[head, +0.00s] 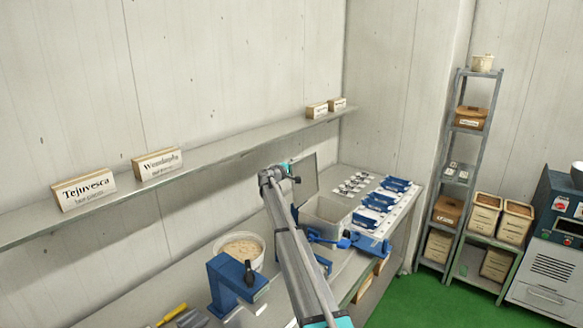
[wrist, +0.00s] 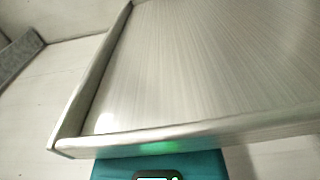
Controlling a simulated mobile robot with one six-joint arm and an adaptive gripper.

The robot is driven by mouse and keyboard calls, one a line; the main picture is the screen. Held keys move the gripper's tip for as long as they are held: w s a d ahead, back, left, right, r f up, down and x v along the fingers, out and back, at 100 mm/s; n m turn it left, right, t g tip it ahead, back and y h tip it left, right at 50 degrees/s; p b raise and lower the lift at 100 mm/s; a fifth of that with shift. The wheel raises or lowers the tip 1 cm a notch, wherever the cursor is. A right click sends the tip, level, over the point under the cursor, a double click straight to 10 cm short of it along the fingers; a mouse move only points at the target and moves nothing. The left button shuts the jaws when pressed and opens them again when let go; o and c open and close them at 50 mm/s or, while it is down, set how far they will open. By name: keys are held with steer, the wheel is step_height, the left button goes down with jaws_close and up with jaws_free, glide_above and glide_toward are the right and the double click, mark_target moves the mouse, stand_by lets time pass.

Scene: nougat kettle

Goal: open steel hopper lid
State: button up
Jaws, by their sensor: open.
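The steel hopper (head: 322,213) stands on the bench, and its square opening is uncovered. Its lid (head: 304,176) stands tilted up at the hopper's left side. In the wrist view the lid's brushed metal panel (wrist: 210,65) and raised rim fill most of the picture. My gripper (head: 288,167) is open at the upper left part of the lid, partly hidden behind my arm. In the wrist view the teal part of my gripper (wrist: 160,165) is close to the lid's rim; I cannot tell whether they touch.
A blue machine (head: 232,282) and a white tub (head: 240,250) stand left of the hopper. Blue clamps or trays (head: 380,207) lie on the bench to the right. A wall shelf (head: 225,155) with name blocks runs behind. A grey rack (head: 461,175) stands at right.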

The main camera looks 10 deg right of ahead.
steer(key=v, duration=1.2)
stand_by(0.3)
steer(key=s+d+f+m+g+y+b, duration=0.1)
steer(key=s+f+m+g+y+b, duration=0.1)
steer(key=s+f, duration=0.6)
steer(key=s+d+f+m+g+y+b, duration=0.1)
steer(key=s+f+g+y+b, duration=0.3)
steer(key=s, duration=0.7)
steer(key=s+d+f+m+g+h+b, duration=0.1)
steer(key=s+f+m, duration=0.1)
steer(key=s+f, duration=0.65)
steer(key=s+a+f+g+y+b, duration=0.1)
steer(key=s+a+f+y+b, duration=0.1)
steer(key=s, duration=0.8)
steer(key=s+a+f+m+g+y+b, duration=0.1)
steer(key=s+a+f+y, duration=0.3)
steer(key=s, duration=0.6)
steer(key=s+a+f+g+y+b, duration=0.2)
steer(key=s+f, duration=0.3)
steer(key=s, duration=0.5)
steer(key=shift+s+a+f+y+b, duration=0.15)
steer(key=shift+s+a+y+b, duration=0.2)
steer(key=shift+a+y+b, duration=0.3)
